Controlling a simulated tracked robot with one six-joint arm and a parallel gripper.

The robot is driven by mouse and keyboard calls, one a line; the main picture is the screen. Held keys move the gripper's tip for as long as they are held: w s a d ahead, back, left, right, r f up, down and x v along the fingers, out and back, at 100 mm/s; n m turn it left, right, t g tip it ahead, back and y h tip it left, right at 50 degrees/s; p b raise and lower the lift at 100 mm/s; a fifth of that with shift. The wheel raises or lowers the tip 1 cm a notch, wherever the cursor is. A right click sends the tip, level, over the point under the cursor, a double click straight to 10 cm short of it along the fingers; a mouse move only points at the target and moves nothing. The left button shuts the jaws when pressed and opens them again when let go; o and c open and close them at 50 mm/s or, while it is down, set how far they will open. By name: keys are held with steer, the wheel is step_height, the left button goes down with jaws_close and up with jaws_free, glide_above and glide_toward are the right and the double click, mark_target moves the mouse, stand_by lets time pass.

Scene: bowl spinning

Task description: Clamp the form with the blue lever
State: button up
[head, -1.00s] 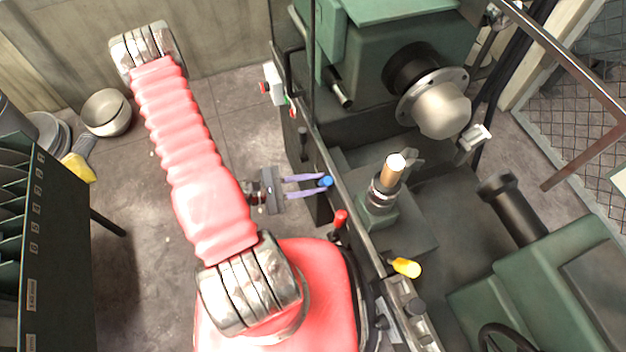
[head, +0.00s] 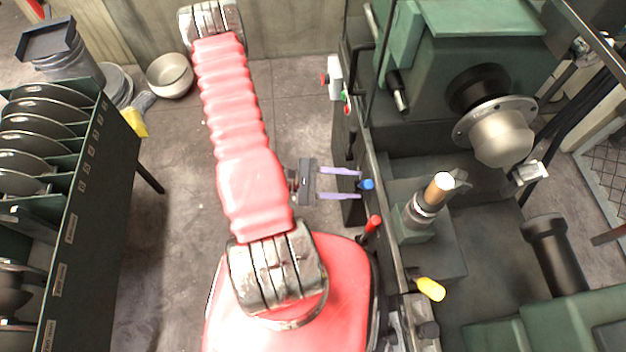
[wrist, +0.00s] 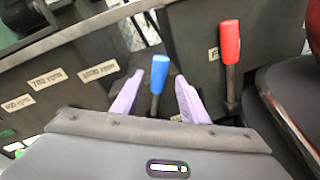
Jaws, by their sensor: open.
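The blue lever (head: 367,184) stands at the front edge of the green lathe-like machine. In the wrist view the blue lever (wrist: 159,70) is upright, its handle beyond and between the fingertips. My gripper (head: 358,184) is open, its two purple fingers pointing at the lever. The form (head: 502,137), a rounded metal piece, sits on the machine's spindle flange.
A red lever (head: 373,224) stands close by; it is right of the blue one in the wrist view (wrist: 229,45). A yellow handle (head: 430,289) sits further along. A rack of discs (head: 100,140) stands left, with a metal bowl (head: 170,76) on the floor.

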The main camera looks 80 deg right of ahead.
steer(key=v, duration=1.2)
steer(key=shift+f, duration=0.15)
stand_by(0.7)
